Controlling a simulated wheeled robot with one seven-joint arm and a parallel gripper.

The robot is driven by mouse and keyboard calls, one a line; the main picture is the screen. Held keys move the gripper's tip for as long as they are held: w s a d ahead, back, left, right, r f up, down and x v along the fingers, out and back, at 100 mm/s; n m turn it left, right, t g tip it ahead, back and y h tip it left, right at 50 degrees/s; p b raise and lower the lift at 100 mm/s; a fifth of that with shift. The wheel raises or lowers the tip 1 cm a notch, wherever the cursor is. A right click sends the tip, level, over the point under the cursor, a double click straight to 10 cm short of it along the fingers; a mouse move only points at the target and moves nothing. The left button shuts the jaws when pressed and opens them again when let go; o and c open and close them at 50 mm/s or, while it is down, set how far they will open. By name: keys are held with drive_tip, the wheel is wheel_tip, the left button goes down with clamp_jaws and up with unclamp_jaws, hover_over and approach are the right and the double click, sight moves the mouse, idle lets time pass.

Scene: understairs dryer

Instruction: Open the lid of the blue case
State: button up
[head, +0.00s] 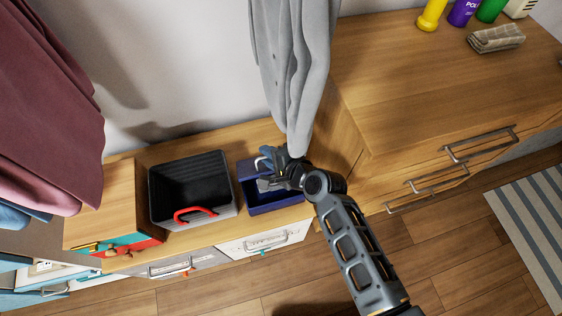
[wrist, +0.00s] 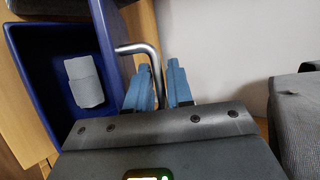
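The blue case (head: 277,209) sits on the low wooden bench, and its inside shows from above. In the wrist view the case (wrist: 30,75) fills the left side, with a pale grey roll (wrist: 84,82) lying inside. The lid (wrist: 140,28) stands raised beside the opening, partly hidden by my gripper; its exact angle is unclear. A bent metal handle (wrist: 136,48) comes off the lid and runs between my fingers. My gripper (wrist: 160,88) has its blue fingertips close around this handle and looks shut on it. In the head view my gripper (head: 268,165) is over the case's back part.
A black bin (head: 163,202) with a red handle stands left of the case. A grey cloth (head: 295,70) hangs just behind and above my gripper. A taller wooden cabinet (head: 420,90) stands close on the right. Open floor lies in front of the bench.

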drive_tip(key=shift+s+d+r, duration=0.15)
drive_tip(key=shift+s+d, duration=0.05)
drive_tip(key=v, duration=0.2)
drive_tip(key=shift+s+d+r, duration=0.2)
drive_tip(key=shift+d, duration=0.05)
drive_tip(key=s+d+b, duration=0.1)
drive_tip(key=s+d, duration=0.6)
drive_tip(key=s, duration=0.1)
drive_tip(key=shift+s+d, duration=0.3)
drive_tip(key=shift+d, duration=0.1)
drive_tip(key=shift+f, duration=0.1)
